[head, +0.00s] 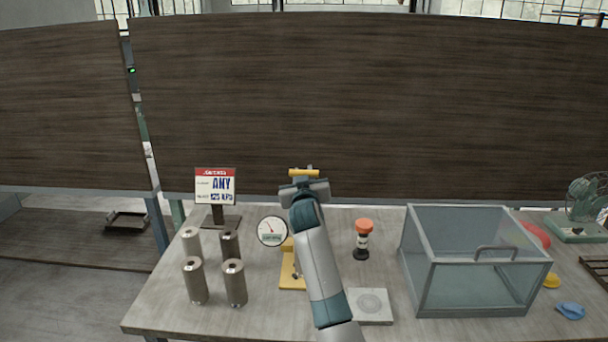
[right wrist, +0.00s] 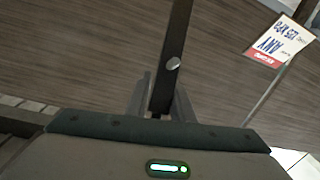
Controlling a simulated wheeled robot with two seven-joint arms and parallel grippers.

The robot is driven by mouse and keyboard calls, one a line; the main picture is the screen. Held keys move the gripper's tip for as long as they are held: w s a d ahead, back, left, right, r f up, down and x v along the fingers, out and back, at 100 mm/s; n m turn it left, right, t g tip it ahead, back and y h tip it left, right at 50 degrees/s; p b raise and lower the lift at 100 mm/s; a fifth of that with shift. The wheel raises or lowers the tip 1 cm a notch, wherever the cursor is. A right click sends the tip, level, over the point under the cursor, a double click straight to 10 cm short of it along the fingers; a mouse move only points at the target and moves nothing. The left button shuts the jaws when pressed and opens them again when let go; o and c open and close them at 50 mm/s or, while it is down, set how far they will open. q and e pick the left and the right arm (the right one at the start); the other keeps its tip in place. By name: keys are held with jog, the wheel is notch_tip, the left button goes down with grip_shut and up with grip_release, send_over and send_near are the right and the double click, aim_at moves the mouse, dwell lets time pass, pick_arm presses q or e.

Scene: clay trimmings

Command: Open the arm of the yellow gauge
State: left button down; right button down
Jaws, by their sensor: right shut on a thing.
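The yellow gauge has a yellow base (head: 290,275) on the table and a round white dial (head: 271,231) with a red needle. My right arm hides much of its middle. A short yellow bar (head: 304,172) shows just beyond my right gripper (head: 304,186), high above the base. In the right wrist view, a dark bar (right wrist: 178,40) with a silver rivet runs between the fingers of my right gripper (right wrist: 162,100), which is shut on it. I take this bar as the gauge's arm; its joint to the base is hidden. My left gripper is out of view.
Several metal cylinders (head: 194,280) stand left of the gauge, before a sign (head: 215,187). A red-topped black item (head: 362,240) and a grey square plate (head: 370,319) are to the right. A glass-sided box (head: 463,307) fills the right side. A dark panel (head: 350,100) stands behind.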

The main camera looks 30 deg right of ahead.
jog(key=shift+f, duration=0.3)
jog(key=shift+c, duration=0.9)
grip_release()
jog(key=shift+w+d, duration=0.1)
jog(key=shift+w, duration=0.1)
jog(key=shift+s+r, duration=0.1)
jog(key=shift+s, duration=0.05)
jog(key=shift+s+a, duration=0.35)
jog(key=shift+s, duration=0.15)
jog(key=b+v, duration=0.4)
jog(key=v, duration=1.2)
jog(key=shift+b, duration=0.35)
jog(key=shift+a, duration=0.1)
